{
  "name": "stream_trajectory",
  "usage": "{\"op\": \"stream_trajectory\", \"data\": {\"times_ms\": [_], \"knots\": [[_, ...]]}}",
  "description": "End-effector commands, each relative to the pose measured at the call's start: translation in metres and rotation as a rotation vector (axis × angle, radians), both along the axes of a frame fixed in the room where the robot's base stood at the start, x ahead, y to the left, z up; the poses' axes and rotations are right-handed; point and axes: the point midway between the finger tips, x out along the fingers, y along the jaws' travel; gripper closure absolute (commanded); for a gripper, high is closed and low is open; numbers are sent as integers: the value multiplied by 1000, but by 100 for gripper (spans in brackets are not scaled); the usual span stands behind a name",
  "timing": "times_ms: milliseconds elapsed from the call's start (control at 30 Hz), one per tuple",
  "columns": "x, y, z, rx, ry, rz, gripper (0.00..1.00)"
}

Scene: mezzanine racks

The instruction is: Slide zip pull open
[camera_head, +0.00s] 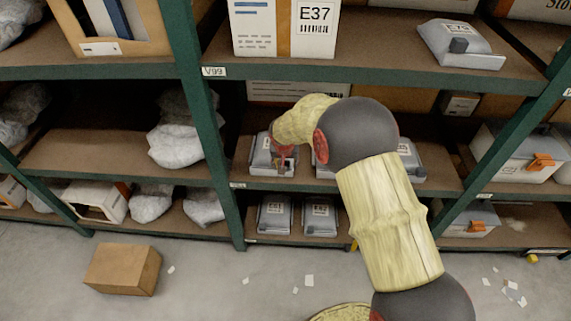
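A grey pouch-like packet (261,160) with a white label lies on the middle shelf, left of my arm. My gripper (284,160), with reddish parts, is at the front right of this packet, over or against it. I cannot tell whether it touches. The fingers are too small to show whether they are open or shut. No zip pull can be made out; it may be hidden by my gripper or too small. Another grey packet (411,160) lies on the same shelf, partly behind my arm.
Green rack uprights (205,120) and shelf edges (370,67) frame the bay. A box marked E37 (262,28) and a grey packet (460,44) sit above. Grey packets (274,215) lie below. A cardboard box (122,269) and paper scraps lie on the floor.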

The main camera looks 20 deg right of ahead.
Motion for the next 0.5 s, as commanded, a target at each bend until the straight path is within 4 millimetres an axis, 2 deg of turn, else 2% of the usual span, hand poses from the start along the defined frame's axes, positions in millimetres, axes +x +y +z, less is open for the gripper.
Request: {"op": "stream_trajectory", "data": {"times_ms": [133,500], "knots": [[0,0,0,0,0,0,57],[0,0,0,0,1,0,78]]}}
